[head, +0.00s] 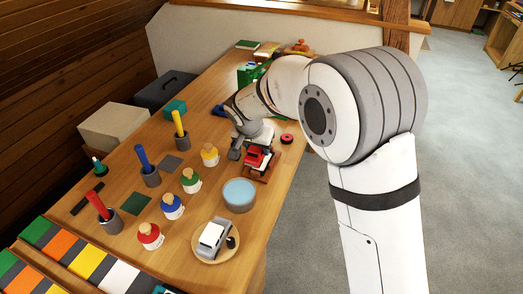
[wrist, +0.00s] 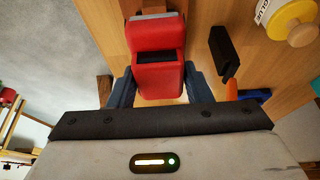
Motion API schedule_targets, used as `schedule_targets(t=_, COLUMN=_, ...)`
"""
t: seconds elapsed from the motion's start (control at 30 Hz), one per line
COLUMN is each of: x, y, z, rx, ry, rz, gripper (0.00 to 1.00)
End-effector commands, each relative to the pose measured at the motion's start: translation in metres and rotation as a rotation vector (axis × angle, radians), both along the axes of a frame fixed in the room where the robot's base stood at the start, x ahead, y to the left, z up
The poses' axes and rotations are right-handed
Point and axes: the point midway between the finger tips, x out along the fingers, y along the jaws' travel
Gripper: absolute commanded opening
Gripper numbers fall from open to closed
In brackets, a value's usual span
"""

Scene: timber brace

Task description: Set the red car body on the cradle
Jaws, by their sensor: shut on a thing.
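The red car body (head: 257,157) is at my gripper (head: 246,152), over the right part of the table in the head view. In the wrist view the red car body (wrist: 158,78) sits between the two dark fingers of my gripper (wrist: 161,88), which are shut on its sides. A reddish-brown wooden piece (head: 262,176), which looks like the cradle, lies directly under the car body. The body covers much of it. I cannot tell whether the body touches it or hangs just above.
A yellow-lidded jar (head: 210,155) stands left of the gripper. A small red disc (head: 287,139) lies behind, near the table's right edge. A black block (wrist: 223,55) shows beside the body.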

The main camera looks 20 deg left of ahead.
Motion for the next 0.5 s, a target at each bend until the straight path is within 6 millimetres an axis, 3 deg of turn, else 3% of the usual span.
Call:
schedule_targets(t=0.1, x=0.001, y=-0.002, z=-0.025, rx=-0.002, ry=0.001, rz=-0.003, gripper=0.21)
schedule_targets(t=0.2, x=0.002, y=-0.003, z=-0.036, rx=0.000, ry=0.000, rz=-0.006, gripper=0.21)
schedule_targets(t=0.37, x=0.008, y=-0.005, z=-0.040, rx=0.001, ry=-0.001, rz=-0.010, gripper=0.21)
schedule_targets(t=0.5, x=0.028, y=-0.007, z=-0.039, rx=0.001, ry=0.000, rz=-0.014, gripper=0.21)
